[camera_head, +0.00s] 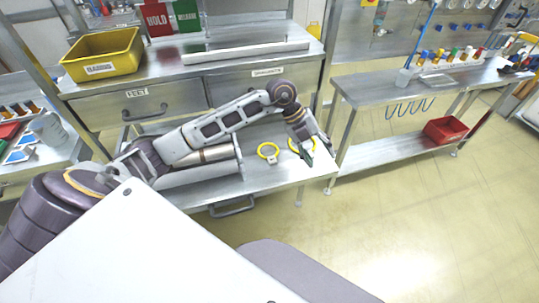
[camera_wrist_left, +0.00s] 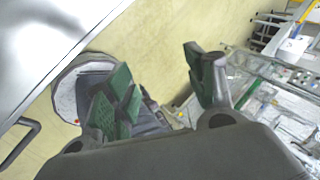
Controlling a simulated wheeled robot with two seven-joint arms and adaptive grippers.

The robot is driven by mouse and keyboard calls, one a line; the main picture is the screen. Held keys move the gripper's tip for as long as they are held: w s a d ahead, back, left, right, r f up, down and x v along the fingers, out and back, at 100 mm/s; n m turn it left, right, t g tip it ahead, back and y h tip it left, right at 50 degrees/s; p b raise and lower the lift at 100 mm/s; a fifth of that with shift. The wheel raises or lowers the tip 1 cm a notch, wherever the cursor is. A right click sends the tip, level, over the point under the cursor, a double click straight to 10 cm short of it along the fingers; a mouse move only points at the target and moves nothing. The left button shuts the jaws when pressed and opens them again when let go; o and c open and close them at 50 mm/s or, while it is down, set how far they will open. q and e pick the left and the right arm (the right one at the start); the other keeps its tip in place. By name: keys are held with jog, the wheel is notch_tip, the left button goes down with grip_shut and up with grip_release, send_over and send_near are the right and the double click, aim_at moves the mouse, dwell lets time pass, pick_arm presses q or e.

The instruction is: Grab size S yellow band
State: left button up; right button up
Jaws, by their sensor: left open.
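Two yellow bands lie on the metal bench surface in the head view. One yellow band (camera_head: 260,148) lies left of my left gripper with a small pale tag at its lower edge. The other yellow band (camera_head: 291,147) is partly hidden behind my left gripper. No size marking is readable on either. My left gripper (camera_head: 319,152) is open near the bench's right end, close to the second band. In the left wrist view my gripper's green-padded fingers (camera_wrist_left: 163,88) are spread apart with nothing between them; no band shows there. My right gripper is out of view.
The metal bench (camera_head: 262,180) has a raised shelf with drawers behind it. A yellow bin (camera_head: 103,54) stands on that shelf at the left. A second bench (camera_head: 385,88) is at the right, with a red bin (camera_head: 445,130) low down. The floor at the right is clear.

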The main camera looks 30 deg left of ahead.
pick_arm(q)
jog(key=a+n+g+y, duration=0.1)
jog(key=a+n+y, duration=0.2)
jog(key=a, duration=1.4)
jog(key=y, duration=0.4)
jog(key=shift+w+a+r, duration=0.3)
jog(key=shift+f, duration=0.1)
send_over(272, 159)
notch_tip(272, 159, down, 7)
jog(key=shift+a+f, duration=0.15)
jog(key=shift+f, duration=0.05)
jog(key=shift+f+p, duration=0.3)
jog(key=shift+f, duration=0.2)
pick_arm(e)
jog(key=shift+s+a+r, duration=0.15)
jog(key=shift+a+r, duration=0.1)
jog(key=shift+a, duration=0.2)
pick_arm(q)
jog(key=shift+f, duration=0.1)
